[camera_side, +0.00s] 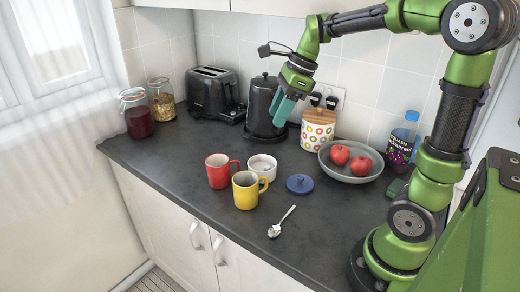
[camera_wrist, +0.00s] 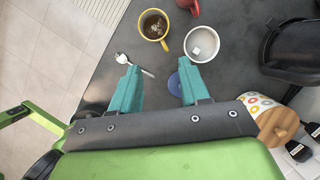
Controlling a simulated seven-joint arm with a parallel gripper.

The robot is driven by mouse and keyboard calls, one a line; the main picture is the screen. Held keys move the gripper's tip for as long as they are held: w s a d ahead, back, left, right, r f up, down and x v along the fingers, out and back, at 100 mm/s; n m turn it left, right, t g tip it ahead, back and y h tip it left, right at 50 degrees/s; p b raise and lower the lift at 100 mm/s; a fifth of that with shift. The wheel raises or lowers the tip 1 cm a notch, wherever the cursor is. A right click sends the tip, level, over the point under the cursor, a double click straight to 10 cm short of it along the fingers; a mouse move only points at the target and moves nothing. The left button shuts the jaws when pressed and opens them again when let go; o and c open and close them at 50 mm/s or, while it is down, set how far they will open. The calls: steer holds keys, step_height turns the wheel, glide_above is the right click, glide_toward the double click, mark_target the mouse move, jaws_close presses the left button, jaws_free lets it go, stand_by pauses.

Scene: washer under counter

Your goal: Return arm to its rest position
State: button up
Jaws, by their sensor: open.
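My green arm reaches from the right across the back of the counter. In the side view, my gripper (camera_side: 284,108) hangs in the air with teal fingers pointing down, close in front of the black kettle (camera_side: 262,102) as pictured. The fingers touch nothing that I can see.
A patterned canister (camera_side: 317,133), fruit bowl (camera_side: 350,174), bottle (camera_side: 402,140) and toaster (camera_side: 213,92) line the back. Front-right counter (camera_side: 310,245) is clear.

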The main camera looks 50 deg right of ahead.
steer(key=s+a+n+t, duration=0.2)
steer(key=s+a+n, duration=0.3)
steer(key=n, duration=0.6)
steer(key=s+a+n+t+h, duration=0.1)
steer(key=s+a+n, duration=0.4)
steer(key=n, duration=0.7)
steer(key=shift+s+a+t, duration=0.4)
steer(key=shift+a+t, duration=0.1)
steer(key=shift+a, duration=0.1)
